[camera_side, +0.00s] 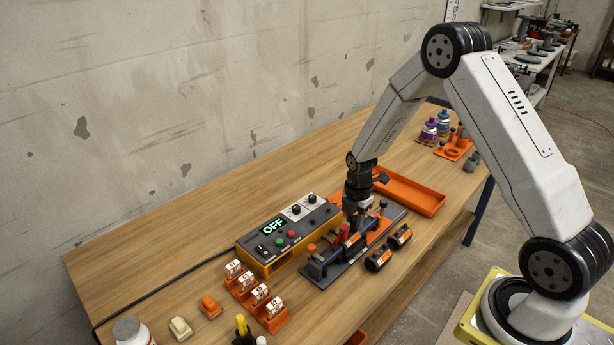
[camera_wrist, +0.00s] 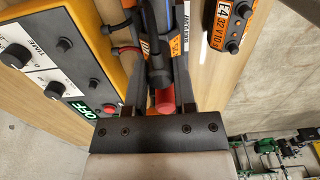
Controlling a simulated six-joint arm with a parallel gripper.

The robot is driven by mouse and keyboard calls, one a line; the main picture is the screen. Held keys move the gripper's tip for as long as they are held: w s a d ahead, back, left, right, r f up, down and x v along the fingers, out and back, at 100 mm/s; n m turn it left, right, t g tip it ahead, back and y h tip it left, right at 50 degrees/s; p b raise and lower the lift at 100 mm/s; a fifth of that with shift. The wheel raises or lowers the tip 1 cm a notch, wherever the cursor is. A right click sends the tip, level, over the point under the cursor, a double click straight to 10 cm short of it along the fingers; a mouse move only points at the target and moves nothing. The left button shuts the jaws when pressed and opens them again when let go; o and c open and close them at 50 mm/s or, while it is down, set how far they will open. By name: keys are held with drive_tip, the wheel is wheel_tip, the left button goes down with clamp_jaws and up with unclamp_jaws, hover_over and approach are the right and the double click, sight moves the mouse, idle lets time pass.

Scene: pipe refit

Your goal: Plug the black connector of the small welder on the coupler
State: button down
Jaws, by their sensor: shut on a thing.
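The small welder (camera_side: 288,236) is a yellow-and-dark box with an OFF display, left of my gripper (camera_side: 354,212). It also shows at the left of the wrist view (camera_wrist: 72,62). My gripper is down over the pipe fixture (camera_side: 335,265), shut on what appears to be the black connector, mostly hidden between the fingers. A red-ended part (camera_wrist: 165,102) shows between the fingers. The coupler is largely hidden under my gripper; I cannot tell whether the connector touches it.
Two dark fittings with orange labels (camera_side: 378,259) lie right of the fixture. Orange holders with white-labelled parts (camera_side: 258,293) stand in front of the welder.

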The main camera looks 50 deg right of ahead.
drive_tip(key=shift+c, duration=1)
unclamp_jaws()
drive_tip(key=shift+r, duration=0.1)
drive_tip(key=shift+r, duration=3.65)
drive_tip(key=shift+s+a+r+m, duration=0.2)
drive_tip(key=shift+a+r+m, duration=0.1)
drive_tip(key=shift+a+m, duration=0.1)
drive_tip(key=s+a+r+m+t, duration=0.1)
drive_tip(key=s+a+r+m, duration=0.2)
drive_tip(key=s+a+m, duration=0.2)
drive_tip(key=s+a+r+m+t, duration=0.1)
drive_tip(key=s+a+m, duration=0.5)
drive_tip(key=m, duration=0.6)
drive_tip(key=shift+s+a+r+t, duration=0.3)
drive_tip(key=shift+s+r, duration=0.6)
drive_tip(key=shift+s, duration=0.1)
